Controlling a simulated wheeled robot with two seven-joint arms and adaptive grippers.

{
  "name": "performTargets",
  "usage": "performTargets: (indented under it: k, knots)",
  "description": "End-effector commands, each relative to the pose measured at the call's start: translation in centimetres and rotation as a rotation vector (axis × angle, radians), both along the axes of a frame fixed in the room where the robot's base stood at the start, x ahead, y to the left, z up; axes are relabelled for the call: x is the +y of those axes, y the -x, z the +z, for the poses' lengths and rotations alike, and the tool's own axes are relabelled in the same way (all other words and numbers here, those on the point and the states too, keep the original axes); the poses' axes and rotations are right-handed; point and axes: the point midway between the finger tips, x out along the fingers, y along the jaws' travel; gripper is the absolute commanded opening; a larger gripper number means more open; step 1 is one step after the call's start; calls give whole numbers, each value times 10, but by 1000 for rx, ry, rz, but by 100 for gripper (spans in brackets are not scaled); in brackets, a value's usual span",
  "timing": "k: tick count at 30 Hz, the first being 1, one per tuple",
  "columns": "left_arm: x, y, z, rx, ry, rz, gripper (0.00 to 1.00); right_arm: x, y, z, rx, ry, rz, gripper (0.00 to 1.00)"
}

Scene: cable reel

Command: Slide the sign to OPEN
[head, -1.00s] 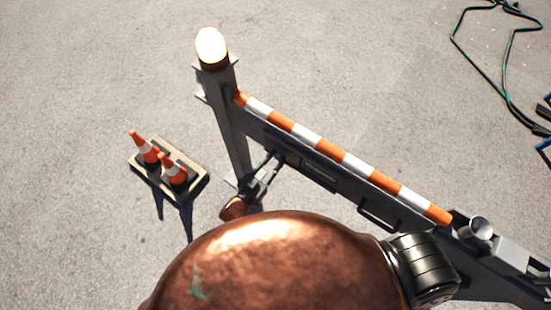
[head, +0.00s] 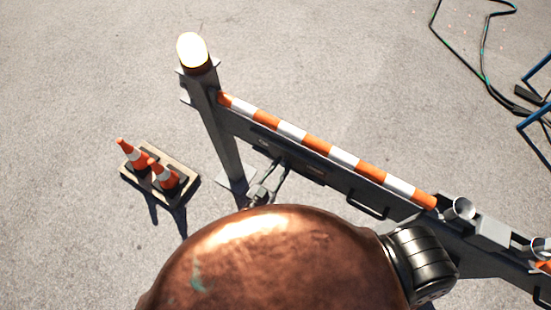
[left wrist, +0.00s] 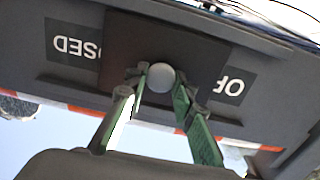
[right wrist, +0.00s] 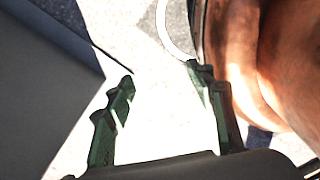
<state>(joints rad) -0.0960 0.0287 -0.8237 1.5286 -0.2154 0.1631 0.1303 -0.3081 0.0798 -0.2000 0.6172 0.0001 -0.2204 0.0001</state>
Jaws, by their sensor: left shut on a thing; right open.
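The sign is on the side of a dark barrier board (head: 345,178). In the left wrist view its lettering is upside down: part of CLOSED (left wrist: 72,46) shows at the left and part of OPEN (left wrist: 235,87) at the right. A dark sliding cover (left wrist: 125,38) lies between them and hides part of each word. A pale round knob (left wrist: 160,78) sits on the cover. My left gripper (left wrist: 161,88) is shut on the knob, one finger each side; it also shows in the head view (head: 276,168). My right gripper (right wrist: 160,77) is open and empty.
An orange-and-white striped rail (head: 320,146) tops the barrier, with a post and lit lamp (head: 194,52) at its left end. Two traffic cones (head: 150,170) stand on a small base at the left. A cable (head: 482,60) lies back right. Open pavement surrounds these.

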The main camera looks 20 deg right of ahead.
Motion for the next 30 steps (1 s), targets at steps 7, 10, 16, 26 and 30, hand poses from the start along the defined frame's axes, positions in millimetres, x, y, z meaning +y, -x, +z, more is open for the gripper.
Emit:
performTargets:
  k: [7, 10, 16, 26, 30]
  knots:
    - [-30, 33, 0, 3, 0, 2, 0, 0, -11, 7, -14, -1, 2, 50]
    - [-34, 37, 0, 1, -2, 1, 0, 0, -16, 8, -19, -1, 3, 50]
    - [-35, 38, -1, 0, -3, -1, 0, 0, -16, 7, -20, 0, 3, 50]
    - [-35, 38, 0, 0, -1, -2, 40, 0, -12, 7, -15, -1, 2, 50]
    - [-35, 38, 0, -1, -1, -1, 41, 0, -11, 7, -14, -1, 2, 50]
